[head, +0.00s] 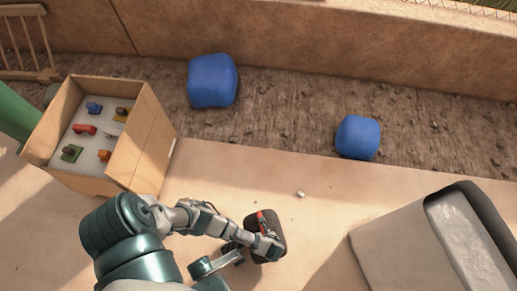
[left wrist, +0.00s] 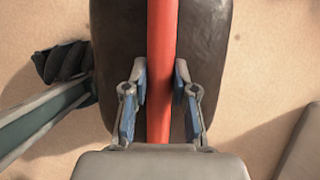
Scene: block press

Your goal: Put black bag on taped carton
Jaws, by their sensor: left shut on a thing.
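The black bag (head: 267,228) is a dark rounded shape with a red strip across it, at the lower middle of the head view. It fills the upper middle of the left wrist view (left wrist: 205,60). My left gripper (head: 264,243) is at the bag, with its blue-padded fingers (left wrist: 160,95) closed on the red strip from both sides. I cannot tell whether the bag touches the floor. A tan open-topped carton (head: 152,140) stands at the left; no tape shows clearly on it. My right gripper is not in view.
Small coloured toys (head: 84,130) lie inside the carton. A pale bin with a dark rim (head: 390,245) stands at the lower right. Two blue lumps (head: 212,82) (head: 358,138) rest on the dirt strip by the wall (head: 330,50). Tan floor between carton and bin is mostly clear.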

